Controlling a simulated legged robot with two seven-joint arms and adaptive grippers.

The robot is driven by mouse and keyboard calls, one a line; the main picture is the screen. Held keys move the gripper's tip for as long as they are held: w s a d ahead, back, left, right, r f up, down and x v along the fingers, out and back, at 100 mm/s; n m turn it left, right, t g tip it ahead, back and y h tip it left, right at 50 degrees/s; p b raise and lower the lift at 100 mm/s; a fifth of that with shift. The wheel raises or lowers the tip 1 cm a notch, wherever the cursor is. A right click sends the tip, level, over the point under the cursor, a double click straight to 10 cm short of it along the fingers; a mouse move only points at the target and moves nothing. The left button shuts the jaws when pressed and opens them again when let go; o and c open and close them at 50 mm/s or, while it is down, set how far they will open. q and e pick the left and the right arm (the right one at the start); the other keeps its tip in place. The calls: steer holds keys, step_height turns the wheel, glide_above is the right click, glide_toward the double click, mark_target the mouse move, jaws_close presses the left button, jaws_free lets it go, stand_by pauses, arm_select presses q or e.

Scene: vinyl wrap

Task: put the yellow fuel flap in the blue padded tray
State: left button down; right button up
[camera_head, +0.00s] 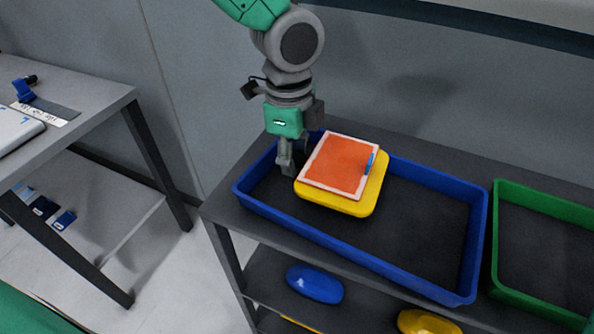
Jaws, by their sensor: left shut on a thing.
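The yellow fuel flap (365,204) is a rounded yellow panel with an orange sheet (337,167) edged in white on its upper face. A small blue piece (370,162) lies at the sheet's right edge. The flap is over the left part of the blue padded tray (350,243), within its rim; I cannot tell whether it touches the dark padding. My left gripper (288,165) reaches down from above and is shut on the flap's left edge. The fingertips are partly hidden. My right gripper is not in view.
A green-rimmed tray (497,230) stands to the right of the blue tray on the dark shelf unit. A blue part (315,284) and a yellow part (427,322) lie on the lower shelf. A grey table (85,90) stands at left. The blue tray's right part is clear.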

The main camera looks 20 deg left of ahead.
arm_select(q)
steer(key=d+f, duration=0.1)
steer(key=f, duration=0.2)
steer(key=shift+s+d, duration=0.15)
steer(key=shift+d, duration=0.2)
steer(key=shift+s, duration=0.1)
steer(key=shift+s+a+f, duration=0.1)
steer(key=shift+a+f, duration=0.15)
steer(key=shift+a, duration=0.25)
steer(key=shift+s+d+f, duration=0.15)
steer(key=shift+s+f, duration=0.2)
steer(key=shift+f, duration=0.05)
steer(key=c, duration=1.6)
jaws_free()
steer(key=o, duration=0.3)
steer(key=shift+f+b, duration=0.1)
steer(key=shift+b, duration=0.2)
steer(key=shift+w+f, duration=0.25)
steer(key=shift+w, duration=0.3)
steer(key=shift+a+r, duration=0.15)
steer(key=shift+a, duration=0.05)
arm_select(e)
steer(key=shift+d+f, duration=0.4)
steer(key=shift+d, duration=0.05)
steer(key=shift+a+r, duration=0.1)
